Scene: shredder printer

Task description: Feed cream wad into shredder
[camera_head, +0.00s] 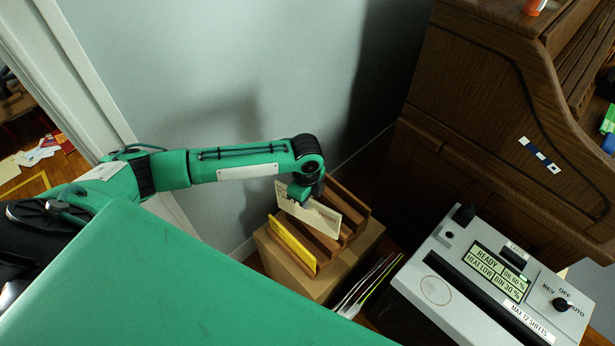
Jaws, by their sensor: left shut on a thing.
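The cream wad (311,215) is a flat stack of sheets at the wooden slotted rack, left of the shredder. My left gripper (301,192) is shut on its upper edge. The wad stands on edge and seems to be in or just above a slot; its lower edge against the rack makes this hard to tell. The shredder (425,289) is a light grey machine at the lower right with a long dark feed slot (480,298). Its display reads READY. My right gripper is not in view.
A yellow wad (291,246) stands in the rack's front. The wooden rack (350,205) rests on a cardboard box (285,276). Several thin sheets (366,287) stand between the box and shredder. A brown wooden desk (470,100) rises behind the shredder. A pale wall is behind my arm.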

